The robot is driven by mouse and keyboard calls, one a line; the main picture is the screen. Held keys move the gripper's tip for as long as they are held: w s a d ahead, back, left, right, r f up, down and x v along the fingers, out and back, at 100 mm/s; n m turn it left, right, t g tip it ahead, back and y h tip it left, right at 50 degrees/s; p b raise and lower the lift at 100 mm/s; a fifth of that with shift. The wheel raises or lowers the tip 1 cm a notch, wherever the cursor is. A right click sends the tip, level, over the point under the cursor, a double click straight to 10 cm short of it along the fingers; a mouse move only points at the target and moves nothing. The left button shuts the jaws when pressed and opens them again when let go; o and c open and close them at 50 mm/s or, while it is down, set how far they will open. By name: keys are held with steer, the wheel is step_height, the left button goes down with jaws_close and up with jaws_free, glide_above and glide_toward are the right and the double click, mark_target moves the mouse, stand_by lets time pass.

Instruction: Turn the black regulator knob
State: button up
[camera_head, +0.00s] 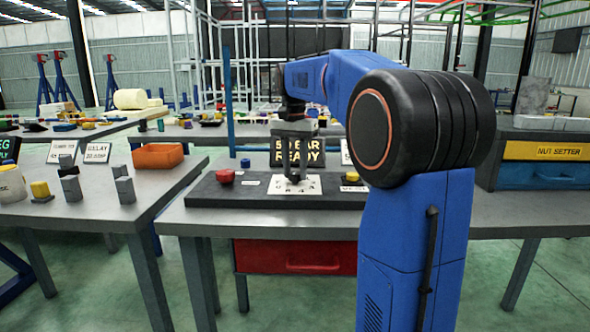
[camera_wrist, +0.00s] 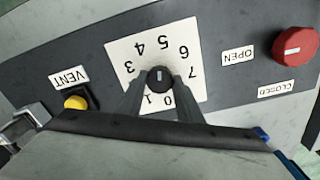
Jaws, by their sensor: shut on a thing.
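The black regulator knob (camera_wrist: 159,77) sits at the middle of a white dial plate (camera_wrist: 125,50) with numbers around it. A light mark shows on the knob's top. My gripper (camera_wrist: 160,84) points down at the dial, with one finger on each side of the knob, shut on it. In the head view my gripper (camera_head: 294,177) reaches down to the dial plate (camera_head: 309,186), and it largely hides the knob there. The plate lies on a dark panel (camera_head: 225,196) on the grey table.
A red knob (camera_wrist: 296,46) stands by labels reading OPEN and CLOSED. A yellow button (camera_wrist: 76,102) sits by a VENT label (camera_wrist: 68,77). An orange bin (camera_head: 158,156) is on the left table.

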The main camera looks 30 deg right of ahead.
mark_target(294, 172)
steer(key=shift+m, duration=0.5)
steer(key=o, duration=1)
steer(key=shift+o, duration=0.2)
steer(key=shift+r, duration=0.1)
step_height(294, 172, up, 17)
steer(key=shift+w, duration=0.2)
steer(key=shift+a+r, duration=0.1)
